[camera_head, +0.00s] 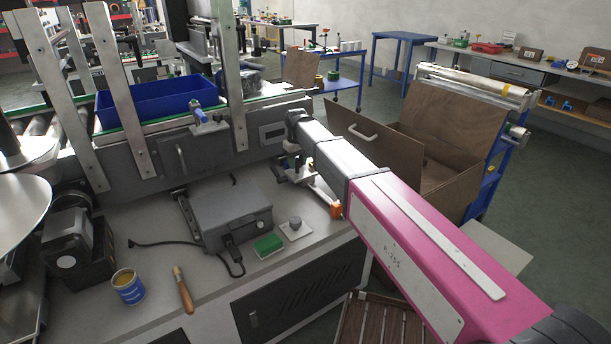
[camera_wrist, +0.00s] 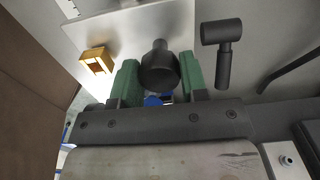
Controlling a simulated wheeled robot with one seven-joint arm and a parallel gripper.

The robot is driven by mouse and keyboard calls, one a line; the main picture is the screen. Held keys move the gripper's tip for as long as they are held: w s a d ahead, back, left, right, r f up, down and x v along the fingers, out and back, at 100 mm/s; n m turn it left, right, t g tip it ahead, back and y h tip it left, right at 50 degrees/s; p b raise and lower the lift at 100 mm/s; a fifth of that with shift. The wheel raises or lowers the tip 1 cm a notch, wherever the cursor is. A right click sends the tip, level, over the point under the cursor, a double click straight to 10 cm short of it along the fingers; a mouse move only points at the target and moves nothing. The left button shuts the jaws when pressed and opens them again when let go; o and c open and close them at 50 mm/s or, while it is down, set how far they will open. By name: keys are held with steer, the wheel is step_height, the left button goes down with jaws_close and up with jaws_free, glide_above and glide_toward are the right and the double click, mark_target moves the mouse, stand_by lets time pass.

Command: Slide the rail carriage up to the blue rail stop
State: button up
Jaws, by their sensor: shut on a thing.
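In the wrist view, my gripper (camera_wrist: 160,74) has its green-padded fingers on either side of a round black knob (camera_wrist: 159,62), shut on it. The knob appears to belong to the rail carriage, whose body is mostly hidden below it. A pale metal rail plate (camera_wrist: 125,35) lies beside the fingers, with an orange-yellow block (camera_wrist: 97,60) near its edge. A small blue part (camera_wrist: 155,101) shows between the fingers; I cannot tell whether it is the blue stop.
A black handle (camera_wrist: 222,52) stands close to the right finger. A grey box (camera_head: 230,215), green sponge (camera_head: 268,244), blue tin (camera_head: 128,287) and brush (camera_head: 182,290) lie on the bench.

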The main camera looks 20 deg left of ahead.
steer(key=shift+w+a, duration=1.1)
steer(key=shift+a, duration=0.3)
steer(key=o, duration=1.1)
steer(key=shift+s+d, duration=0.1)
